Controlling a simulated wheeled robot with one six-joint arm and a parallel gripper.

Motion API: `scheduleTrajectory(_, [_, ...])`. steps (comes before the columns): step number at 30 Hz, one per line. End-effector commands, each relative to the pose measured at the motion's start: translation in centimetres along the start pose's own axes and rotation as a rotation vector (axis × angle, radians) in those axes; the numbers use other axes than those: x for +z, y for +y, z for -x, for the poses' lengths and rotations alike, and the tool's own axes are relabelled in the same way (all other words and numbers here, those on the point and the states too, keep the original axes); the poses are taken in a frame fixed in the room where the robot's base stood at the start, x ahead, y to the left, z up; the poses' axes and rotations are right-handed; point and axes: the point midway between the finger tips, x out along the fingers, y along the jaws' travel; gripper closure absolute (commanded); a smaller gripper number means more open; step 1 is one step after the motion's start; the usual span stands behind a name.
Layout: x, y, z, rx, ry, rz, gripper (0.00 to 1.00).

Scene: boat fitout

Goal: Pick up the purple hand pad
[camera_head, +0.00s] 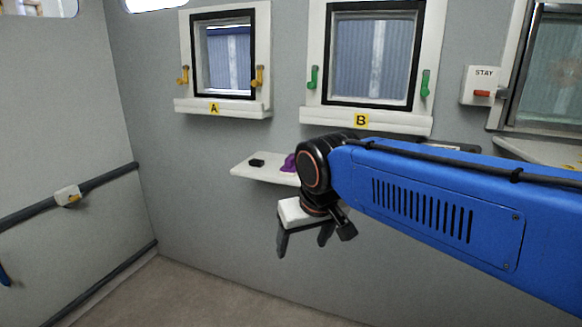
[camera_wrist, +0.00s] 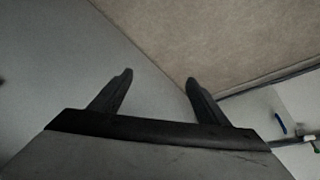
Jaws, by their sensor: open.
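The purple hand pad (camera_head: 289,163) lies on a white wall shelf (camera_head: 262,174) in the head view. My arm's wrist covers its right part. My gripper (camera_head: 302,252) hangs in front of and below the shelf, apart from the pad, with its fingers pointing down. In the wrist view my gripper (camera_wrist: 158,78) has its two dark fingers spread with nothing between them. The pad is not in the wrist view.
A small black block (camera_head: 257,163) lies on the shelf left of the pad. Window A (camera_head: 228,60) and window B (camera_head: 370,55) are above, with yellow and green latches. A dark rail (camera_head: 105,180) runs along the left wall. The floor (camera_head: 190,295) in view is clear.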

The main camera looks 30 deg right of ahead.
Motion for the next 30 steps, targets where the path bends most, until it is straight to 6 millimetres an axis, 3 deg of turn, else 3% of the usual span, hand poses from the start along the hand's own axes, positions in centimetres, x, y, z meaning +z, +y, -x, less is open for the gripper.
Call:
scheduleTrajectory(1, [-2.2,0.2,0.7,0.017,-0.002,-0.029,0.31])
scheduleTrajectory(9, [-12.8,1.6,3.9,0.112,0.008,-0.218,0.31])
scheduleTrajectory(21, [-28.0,4.1,6.3,0.255,0.061,-0.514,0.31])
scheduleTrajectory(25, [-31.7,4.8,6.5,0.292,0.083,-0.596,0.31])
scheduleTrajectory(30, [-34.3,5.3,6.7,0.319,0.102,-0.658,0.31])
